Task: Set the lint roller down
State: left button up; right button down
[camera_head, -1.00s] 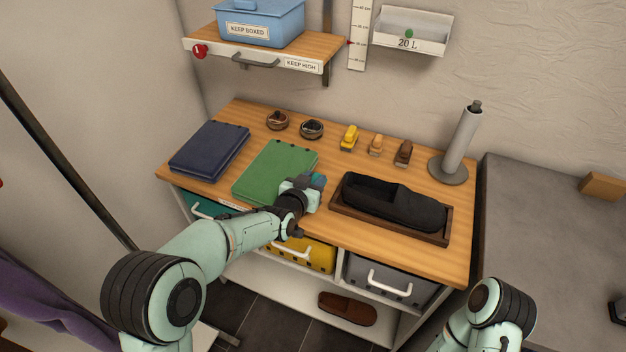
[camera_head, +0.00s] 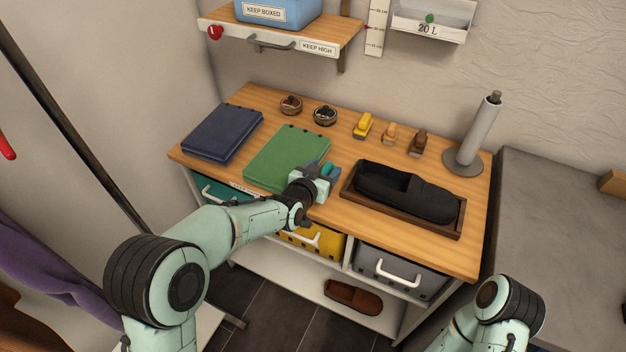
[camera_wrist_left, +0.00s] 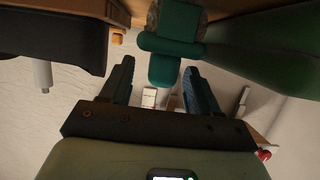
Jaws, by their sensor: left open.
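The lint roller (camera_wrist_left: 172,45) shows in the left wrist view as a teal handle with a greyish part behind it at the top edge. In the head view a bit of its teal (camera_head: 328,169) shows at my left gripper (camera_head: 324,172), between the green folder and the shoe tray. My left gripper in the wrist view (camera_wrist_left: 160,68) is open, one finger on each side of the handle's near end, with gaps visible. The roller appears to lie at the wooden worktop (camera_head: 400,232); its contact is hidden. My right gripper is out of view.
A green folder (camera_head: 288,157) lies left of the gripper, a navy one (camera_head: 222,133) farther left. A dark shoe (camera_head: 405,192) sits in a wooden tray (camera_head: 398,221) to the right. Small brushes, tins and a grey stand (camera_head: 477,135) line the back.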

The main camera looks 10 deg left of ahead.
pick_arm(q)
jog(key=v, duration=1.2)
jog(key=s+a+f+n+g+y+p, duration=0.1)
jog(key=s+a+f+g, duration=0.15)
jog(key=f, duration=0.55)
jog(key=s+a+f+n+g+p, duration=0.15)
jog(key=s+f, duration=0.25)
jog(key=f, duration=0.5)
jog(key=s+a+f+n+g+y+p, duration=0.1)
jog(key=s+f+g, duration=0.25)
jog(key=f, duration=0.45)
jog(key=s+f+n+g+p, duration=0.1)
jog(key=s+f+g, duration=0.1)
jog(key=s, duration=0.5)
jog(key=s+f+n+g, duration=0.2)
jog(key=s+f, duration=0.3)
jog(key=s, duration=0.3)
jog(key=s+f+n+g+h+p, duration=0.1)
jog(key=s+f+g, duration=0.2)
jog(key=s, duration=0.4)
jog(key=shift+s+d+f+p, duration=0.3)
jog(key=shift+s+f, duration=0.1)
jog(key=shift+f, duration=0.2)
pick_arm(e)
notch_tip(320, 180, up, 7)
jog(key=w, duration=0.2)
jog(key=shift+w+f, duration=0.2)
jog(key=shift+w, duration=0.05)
